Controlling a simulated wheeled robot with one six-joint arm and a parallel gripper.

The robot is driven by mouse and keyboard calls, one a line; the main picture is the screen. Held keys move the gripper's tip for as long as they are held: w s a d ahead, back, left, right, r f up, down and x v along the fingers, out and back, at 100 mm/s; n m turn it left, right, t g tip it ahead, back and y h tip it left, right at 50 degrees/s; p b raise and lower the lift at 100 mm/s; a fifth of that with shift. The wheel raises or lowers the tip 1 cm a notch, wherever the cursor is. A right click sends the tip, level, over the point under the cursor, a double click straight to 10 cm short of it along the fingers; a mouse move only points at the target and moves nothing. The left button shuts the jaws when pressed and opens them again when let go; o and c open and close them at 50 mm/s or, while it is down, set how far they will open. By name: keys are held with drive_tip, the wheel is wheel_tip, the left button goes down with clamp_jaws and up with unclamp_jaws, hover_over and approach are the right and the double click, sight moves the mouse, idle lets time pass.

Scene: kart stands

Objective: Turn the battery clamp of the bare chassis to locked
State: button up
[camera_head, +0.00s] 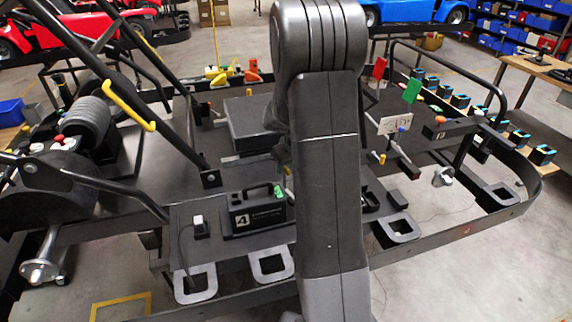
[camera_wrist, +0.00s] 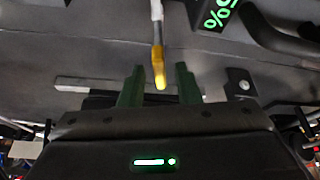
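In the wrist view, my gripper (camera_wrist: 160,85) is open, with its two green fingers apart. A lever with a grey shaft and yellow tip (camera_wrist: 160,80) shows between the fingers, with a gap on each side. I cannot tell its depth relative to the fingertips, or for certain that it is the battery clamp. In the head view, the bare chassis (camera_head: 150,226) is a dark flat frame. A black battery-like box marked 4 (camera_head: 255,217) with a handle sits on it. My upright arm hides the chassis middle and most of my gripper there.
A black plug-like block with a cable (camera_head: 200,228) stands left of the box. A tubular bar (camera_head: 470,65) edges the chassis. Blue bins (camera_head: 490,28) stand behind.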

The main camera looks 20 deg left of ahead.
clamp_jaws()
drive_tip(key=shift+a+f+m+b, duration=0.1)
drive_tip(key=shift+m+b, duration=0.4)
drive_tip(key=shift+m, duration=0.2)
drive_tip(key=shift+s+m+t+h+b, duration=0.1)
drive_tip(key=shift+m+t+h+b, duration=0.35)
drive_tip(key=shift+m, duration=0.45)
drive_tip(key=shift+o, duration=0.8)
unclamp_jaws()
